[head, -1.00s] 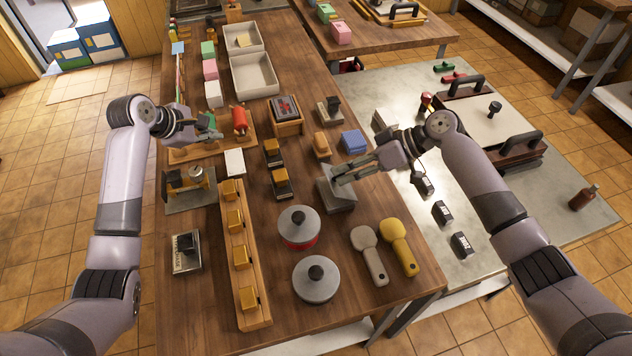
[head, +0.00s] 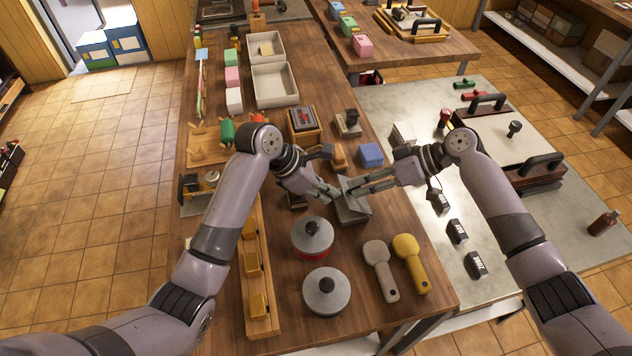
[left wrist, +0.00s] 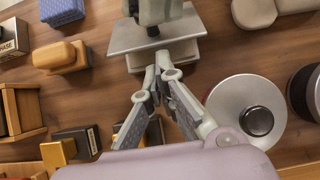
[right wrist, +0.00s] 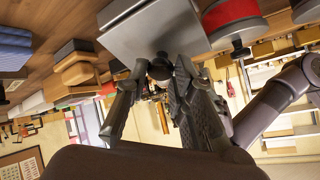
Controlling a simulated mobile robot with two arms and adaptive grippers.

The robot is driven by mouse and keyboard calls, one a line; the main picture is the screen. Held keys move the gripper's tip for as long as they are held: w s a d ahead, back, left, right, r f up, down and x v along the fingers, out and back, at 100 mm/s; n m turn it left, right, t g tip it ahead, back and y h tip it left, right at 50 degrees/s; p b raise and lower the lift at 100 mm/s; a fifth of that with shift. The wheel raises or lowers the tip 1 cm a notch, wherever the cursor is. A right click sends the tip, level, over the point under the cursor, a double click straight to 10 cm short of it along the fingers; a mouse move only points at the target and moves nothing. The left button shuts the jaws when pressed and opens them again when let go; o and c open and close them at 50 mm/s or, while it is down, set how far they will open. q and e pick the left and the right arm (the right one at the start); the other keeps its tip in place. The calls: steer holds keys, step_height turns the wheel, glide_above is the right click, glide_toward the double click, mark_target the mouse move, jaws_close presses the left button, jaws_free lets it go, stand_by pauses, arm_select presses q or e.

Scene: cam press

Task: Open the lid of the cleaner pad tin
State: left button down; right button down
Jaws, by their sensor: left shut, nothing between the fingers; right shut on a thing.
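The cleaner pad tin is a grey metal box (head: 354,211) with a flat, slightly overhanging lid, in the middle of the wooden table. It also shows in the left wrist view (left wrist: 125,38) and in the right wrist view (right wrist: 150,35).
Two round lidded tins (head: 326,291) and (head: 312,238) stand in front. A grey paddle (head: 380,270) and a yellow paddle (head: 411,262) lie to their right. A blue block (head: 371,155) is behind the tin. A wooden rail (head: 262,312) runs along the left.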

arm_select(q)
steer(key=shift+x, duration=1.05)
steer(key=shift+d+r, duration=0.1)
steer(key=shift+r, duration=0.1)
steer(key=shift+w, duration=0.1)
arm_select(e)
steer(key=c, duration=1.4)
jaws_free()
steer(key=shift+d, duration=0.1)
